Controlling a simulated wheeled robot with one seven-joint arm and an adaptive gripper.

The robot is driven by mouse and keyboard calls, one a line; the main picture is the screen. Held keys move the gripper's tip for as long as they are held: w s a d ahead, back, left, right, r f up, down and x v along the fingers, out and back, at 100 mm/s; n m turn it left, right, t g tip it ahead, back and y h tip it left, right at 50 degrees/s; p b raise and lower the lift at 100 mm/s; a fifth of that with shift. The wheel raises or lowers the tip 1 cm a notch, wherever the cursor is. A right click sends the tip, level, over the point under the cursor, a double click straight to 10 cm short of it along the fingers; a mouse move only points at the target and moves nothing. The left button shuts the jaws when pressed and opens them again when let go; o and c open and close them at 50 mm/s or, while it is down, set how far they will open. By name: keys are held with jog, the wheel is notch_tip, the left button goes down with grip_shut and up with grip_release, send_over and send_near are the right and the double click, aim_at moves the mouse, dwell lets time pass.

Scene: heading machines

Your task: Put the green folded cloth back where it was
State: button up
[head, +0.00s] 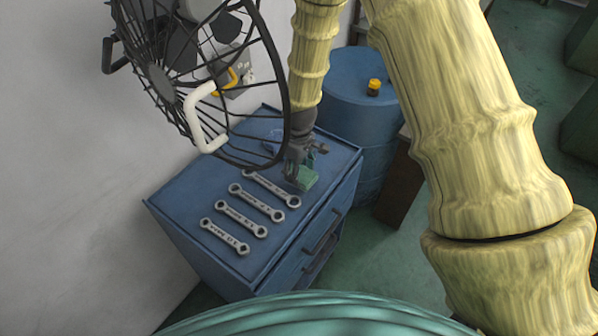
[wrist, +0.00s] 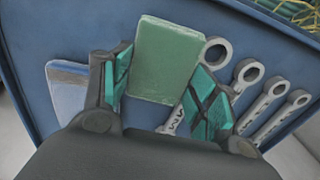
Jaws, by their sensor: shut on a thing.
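The green folded cloth (head: 307,179) is at the front right edge of the blue cabinet top in the head view, at my gripper (head: 300,160). In the wrist view the cloth (wrist: 166,60) shows as a flat green block between the two green-padded fingers of my gripper (wrist: 163,86). My gripper is shut on the cloth.
Several wrenches (head: 241,220) lie in a row on the blue cabinet (head: 180,193), left of the cloth. A blue-and-white item (wrist: 68,90) lies left of the gripper in the wrist view. A caged fan (head: 160,80) overhangs the cabinet. A blue drum (head: 350,130) stands behind it.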

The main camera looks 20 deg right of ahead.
jog(key=shift+w, duration=0.15)
jog(key=shift+f+p, duration=1.15)
jog(key=shift+f, duration=0.6)
jog(key=o, duration=0.9)
jog(key=shift+r, duration=0.1)
jog(key=shift+r+b, duration=2.6)
jog(key=shift+r, duration=3.35)
